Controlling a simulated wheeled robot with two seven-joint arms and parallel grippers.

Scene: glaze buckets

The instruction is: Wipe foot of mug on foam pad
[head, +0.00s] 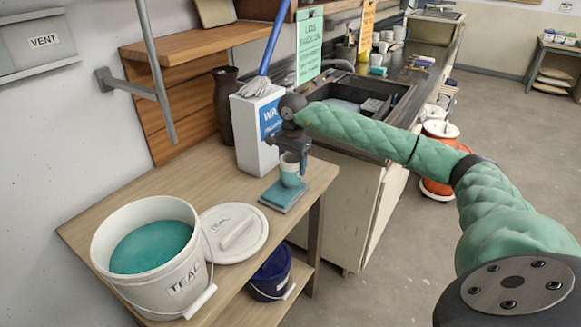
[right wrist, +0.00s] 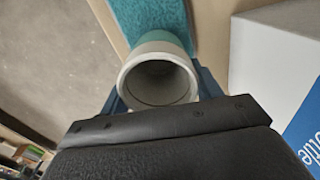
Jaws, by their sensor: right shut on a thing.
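The mug (head: 291,172) is pale at the top and teal on its lower part, and it stands upright at the foam pad. The foam pad (head: 283,197) is a flat teal square near the right end of the wooden table. I cannot tell whether the mug's foot touches the pad. My right gripper (head: 289,156) is shut on the mug from above. In the right wrist view the mug (right wrist: 158,78) shows its open rim and dark inside between my fingers, with the teal pad (right wrist: 150,18) beyond. My left gripper is not in view.
A white bucket of teal glaze (head: 150,250) and its lid (head: 235,232) stand at the left on the table (head: 170,180). A white box (head: 258,130) is close behind the mug. A dark blue bucket (head: 272,273) sits on the shelf below.

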